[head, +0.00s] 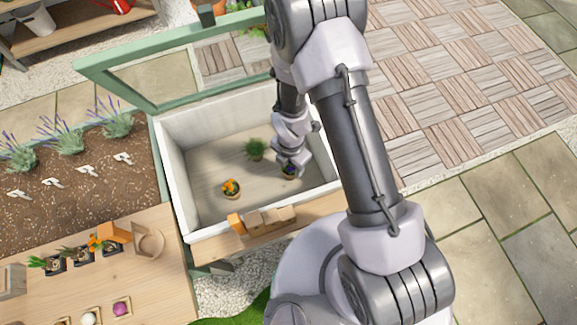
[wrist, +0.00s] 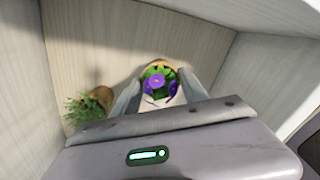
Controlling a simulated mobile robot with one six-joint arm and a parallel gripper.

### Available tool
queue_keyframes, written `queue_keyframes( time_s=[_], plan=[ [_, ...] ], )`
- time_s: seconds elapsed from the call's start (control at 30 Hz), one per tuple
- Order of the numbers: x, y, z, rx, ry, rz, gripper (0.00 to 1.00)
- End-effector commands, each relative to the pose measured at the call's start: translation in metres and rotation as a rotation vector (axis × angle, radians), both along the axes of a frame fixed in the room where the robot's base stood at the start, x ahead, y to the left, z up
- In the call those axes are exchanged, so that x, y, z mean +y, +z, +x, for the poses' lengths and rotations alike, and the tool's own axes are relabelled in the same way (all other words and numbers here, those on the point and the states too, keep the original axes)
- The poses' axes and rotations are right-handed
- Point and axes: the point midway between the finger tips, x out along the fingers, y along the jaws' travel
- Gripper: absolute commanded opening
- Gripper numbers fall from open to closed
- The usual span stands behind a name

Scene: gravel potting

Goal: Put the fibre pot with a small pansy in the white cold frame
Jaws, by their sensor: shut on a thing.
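The white cold frame (head: 182,190) stands in the middle of the head view with its green-framed lid raised. My gripper (head: 289,168) is down inside it, near the right wall. In the wrist view my gripper (wrist: 160,100) is shut on the fibre pot with a small pansy (wrist: 158,82), which has purple flowers and green leaves. In the head view the pansy pot (head: 290,174) is mostly hidden by my gripper. The pot is upright, at or very near the frame's floor; I cannot tell if it touches.
Inside the frame, a pot with a green plant (head: 254,149) is left of my gripper, also in the wrist view (wrist: 90,105). A pot with orange flowers (head: 231,188) stands front left. A wooden bench (head: 150,285) with small pots lies at lower left.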

Motion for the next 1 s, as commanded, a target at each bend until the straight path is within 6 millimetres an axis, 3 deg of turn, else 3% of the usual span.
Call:
queue_keyframes(
  time_s=[0.3, 0.33, 0.4, 0.77, 0.87, 1.0],
  plan=[
    [0.0, -0.003, 0.0, -0.001, -0.001, 0.0, 0.09],
    [0.0, -0.002, 0.0, -0.001, -0.001, 0.0, 0.57],
    [0.0, -0.002, 0.0, -0.001, -0.001, 0.001, 0.71],
    [0.0, 0.005, 0.001, -0.001, -0.002, 0.001, 0.73],
    [0.0, 0.027, 0.001, -0.004, -0.002, 0.001, 0.73],
    [0.0, 0.071, 0.002, -0.006, -0.001, 0.001, 0.73]
  ],
)
